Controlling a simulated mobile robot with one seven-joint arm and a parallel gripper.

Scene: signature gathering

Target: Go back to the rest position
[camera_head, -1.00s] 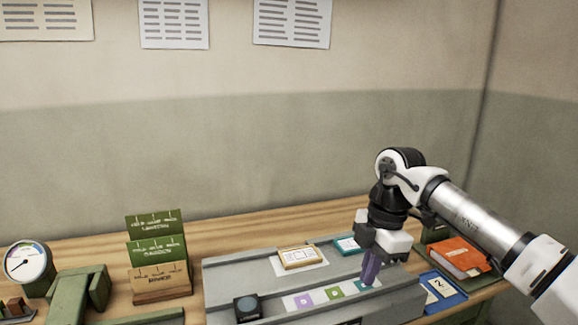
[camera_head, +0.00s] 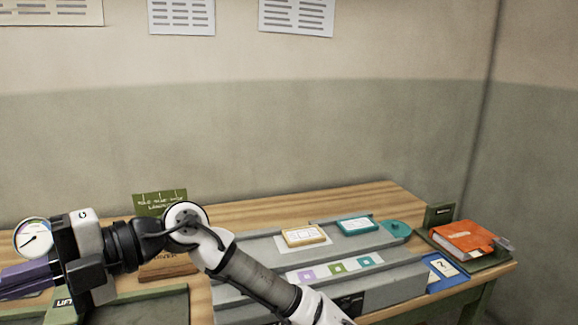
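My gripper (camera_head: 25,279) is at the far left, over the left part of the desk, with my arm reaching across the front of the picture. It is turned sideways and points left. Purple slab-like parts show at its end, partly cut off by the picture's edge. I cannot tell whether these are its fingers or something held, or whether it is open or shut. My arm hides part of the grey tray (camera_head: 400,272) and of the green card holder (camera_head: 160,203).
A dial gauge (camera_head: 33,238) stands behind my gripper. The tray bears an orange-framed card (camera_head: 304,236), a teal-framed card (camera_head: 356,225) and a teal disc (camera_head: 397,229). An orange book (camera_head: 464,240) and a blue card (camera_head: 443,270) are at the right.

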